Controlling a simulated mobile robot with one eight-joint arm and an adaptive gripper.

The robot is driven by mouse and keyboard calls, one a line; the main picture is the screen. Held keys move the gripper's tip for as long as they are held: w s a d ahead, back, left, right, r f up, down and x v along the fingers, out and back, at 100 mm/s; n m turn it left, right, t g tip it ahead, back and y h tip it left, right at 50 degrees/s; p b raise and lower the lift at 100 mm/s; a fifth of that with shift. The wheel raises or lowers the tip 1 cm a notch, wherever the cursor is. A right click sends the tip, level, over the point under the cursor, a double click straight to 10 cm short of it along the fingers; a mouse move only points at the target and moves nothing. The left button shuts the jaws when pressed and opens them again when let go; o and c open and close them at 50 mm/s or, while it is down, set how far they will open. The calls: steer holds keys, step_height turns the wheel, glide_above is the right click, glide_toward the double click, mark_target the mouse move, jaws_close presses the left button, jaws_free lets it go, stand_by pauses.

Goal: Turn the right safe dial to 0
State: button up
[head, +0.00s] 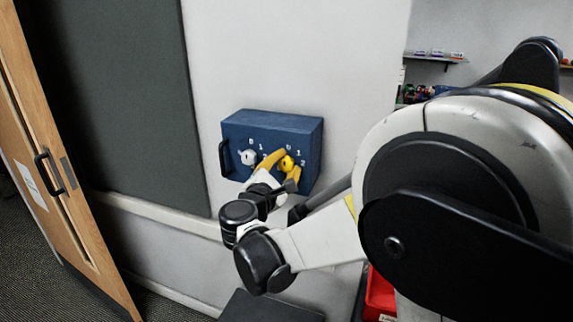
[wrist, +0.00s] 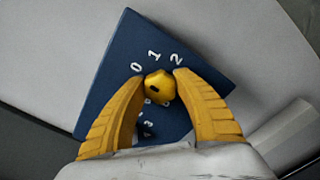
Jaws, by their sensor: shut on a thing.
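A blue safe box (head: 235,125) is mounted on the white wall, with a white left dial (head: 248,157) and a yellow right dial (head: 287,163) on its front. White numbers are printed around the dials. My gripper (head: 281,163) is at the right dial. In the wrist view its two yellow fingers (wrist: 158,82) are shut on the yellow dial (wrist: 159,86), one on each side. The numbers 0, 1 and 2 show above the dial there. The dial's lower numbers are partly hidden by the fingers. I cannot tell which number the dial points to.
A black handle (head: 224,158) is on the safe's left side. A dark grey panel (head: 110,90) and a wooden door (head: 40,150) are to the left. A red bin (head: 379,295) is at the lower right, below my arm. A shelf (head: 436,58) is at the back right.

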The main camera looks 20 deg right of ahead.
stand_by(0.3)
steer(key=o, duration=1.2)
steer(key=shift+c, duration=0.2)
steer(key=v, duration=1.2)
